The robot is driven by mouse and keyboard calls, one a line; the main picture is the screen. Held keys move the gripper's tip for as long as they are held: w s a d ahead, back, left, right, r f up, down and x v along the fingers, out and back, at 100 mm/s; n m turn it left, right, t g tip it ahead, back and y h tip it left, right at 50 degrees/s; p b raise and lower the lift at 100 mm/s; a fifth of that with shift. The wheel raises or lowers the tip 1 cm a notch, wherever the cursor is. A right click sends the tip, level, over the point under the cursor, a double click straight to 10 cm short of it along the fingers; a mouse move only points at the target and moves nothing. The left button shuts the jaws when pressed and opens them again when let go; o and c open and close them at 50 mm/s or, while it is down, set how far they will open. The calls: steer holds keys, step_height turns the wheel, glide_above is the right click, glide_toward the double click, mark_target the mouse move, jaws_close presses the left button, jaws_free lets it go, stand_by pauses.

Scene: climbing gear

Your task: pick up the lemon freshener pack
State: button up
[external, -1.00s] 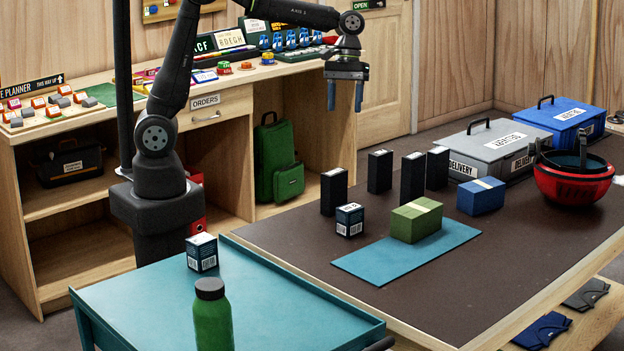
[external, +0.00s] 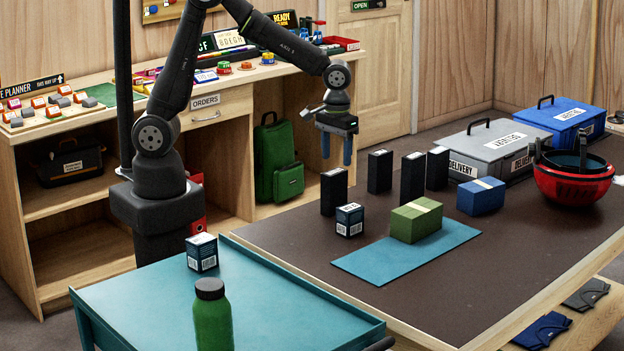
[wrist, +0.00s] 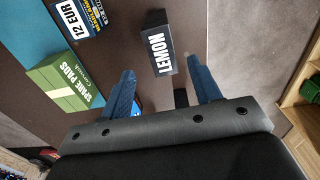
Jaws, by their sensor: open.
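The lemon freshener pack (wrist: 160,50) is a black box with a white "LEMON" label in the wrist view. It lies ahead of my gripper (wrist: 162,80), near the gap between the fingers and apart from them. In the external view it appears to be the upright black box (external: 334,192) at the table's near-left edge, beside the dark blue box. My gripper (external: 336,160) is open and empty in the air above and behind that box, fingers pointing down. Another dark box (wrist: 181,98) shows partly between the fingers, mostly hidden by my gripper.
The dark blue "12 EUR" box (wrist: 82,18) stands close to the lemon pack. A green spare pads box (external: 416,221) sits on a blue mat (external: 365,265). More black boxes (external: 380,172) stand behind. Delivery boxes (external: 500,150) and a red helmet (external: 572,188) are farther right.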

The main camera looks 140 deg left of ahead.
mark_target(334, 171)
steer(key=f, duration=0.7)
steer(key=shift+s+d+f, duration=0.15)
steer(key=shift+d+f, duration=0.05)
steer(key=shift+f, duration=0.1)
steer(key=c, duration=1.1)
steer(key=shift+r, duration=0.15)
